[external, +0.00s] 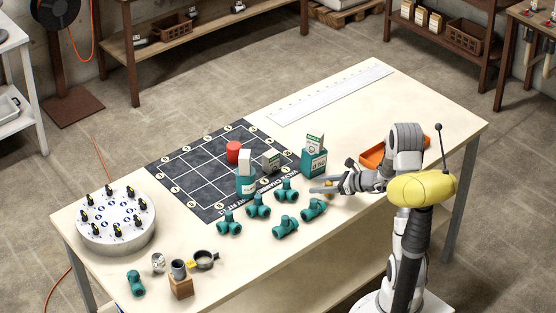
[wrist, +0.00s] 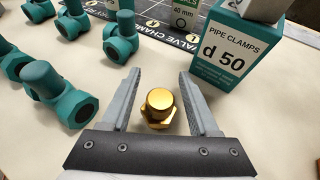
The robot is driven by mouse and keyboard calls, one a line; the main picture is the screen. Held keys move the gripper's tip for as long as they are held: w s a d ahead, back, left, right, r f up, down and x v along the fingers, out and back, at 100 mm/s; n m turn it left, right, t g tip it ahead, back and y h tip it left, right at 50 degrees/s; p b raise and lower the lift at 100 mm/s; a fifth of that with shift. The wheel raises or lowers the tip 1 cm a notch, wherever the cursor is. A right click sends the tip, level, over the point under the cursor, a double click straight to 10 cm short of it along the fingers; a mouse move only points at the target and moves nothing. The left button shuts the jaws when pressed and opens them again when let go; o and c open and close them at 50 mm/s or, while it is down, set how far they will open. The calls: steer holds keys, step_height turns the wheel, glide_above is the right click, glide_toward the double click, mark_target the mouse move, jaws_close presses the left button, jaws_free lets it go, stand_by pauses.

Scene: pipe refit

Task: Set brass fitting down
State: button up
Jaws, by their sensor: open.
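The brass fitting (wrist: 159,106) stands upright on the cream table top, a gold hex piece with a round top. In the wrist view it sits between the two fingers of my gripper (wrist: 156,98), with a gap on each side. My gripper is open and low around the fitting. In the external view my gripper (external: 326,187) reaches left from the arm at the right part of the table, and the fitting (external: 329,183) shows only as a small gold spot, partly hidden by the fingers.
A teal pipe clamps box (wrist: 228,50) stands just beyond the right finger. Several teal pipe tees (wrist: 62,95) lie to the left. A dark gridded mat (external: 205,165), a round white stand (external: 116,225) and an orange tray (external: 378,154) are on the table. The front right is clear.

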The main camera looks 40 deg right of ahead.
steer(key=shift+r, duration=0.25)
steer(key=p+v, duration=0.3)
steer(key=v, duration=0.9)
